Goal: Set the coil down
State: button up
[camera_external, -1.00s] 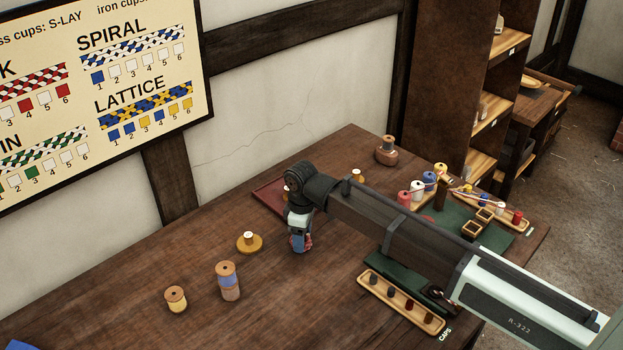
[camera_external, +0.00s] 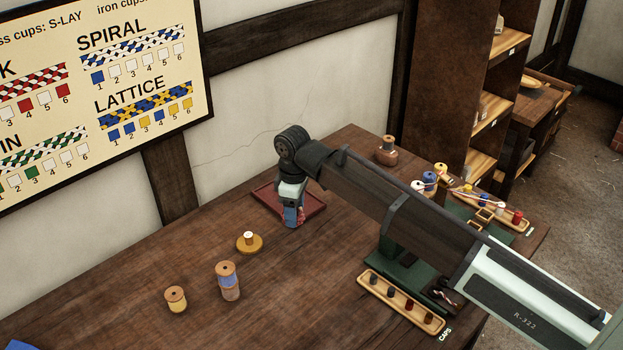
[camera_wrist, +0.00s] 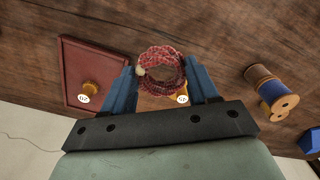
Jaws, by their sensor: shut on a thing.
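My gripper (camera_wrist: 161,84) has its two blue fingers shut on a coil of red and pale rope (camera_wrist: 160,54), a ring held between the fingertips. In the external view my gripper (camera_external: 292,216) points down beside the dark red tray (camera_external: 312,207), with a bit of the red coil (camera_external: 301,215) showing at the fingers. The wrist view shows the tray (camera_wrist: 75,52) to the left of the coil. A round wooden piece with a white numbered top (camera_wrist: 84,95) shows at the tray. Whether the coil touches anything below is unclear.
A yellow disc with a white peg (camera_external: 249,241) stands in front of the tray. A cap tray (camera_external: 401,302) lies at right. The table's middle is mostly bare.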

jog(key=s+a+n, duration=0.1)
jog(key=s+a, duration=0.4)
jog(key=a, duration=0.8)
jog(key=s+a+n, duration=0.1)
jog(key=s+a, duration=0.3)
jog(key=a, duration=0.8)
jog(key=shift+s+f, duration=0.2)
jog(key=shift+f, duration=4.65)
jog(key=shift+f, duration=0.15)
jog(key=o, duration=1.1)
jog(key=shift+c, duration=0.2)
notch_tip(320, 180, up, 12)
jog(key=shift+r, duration=0.2)
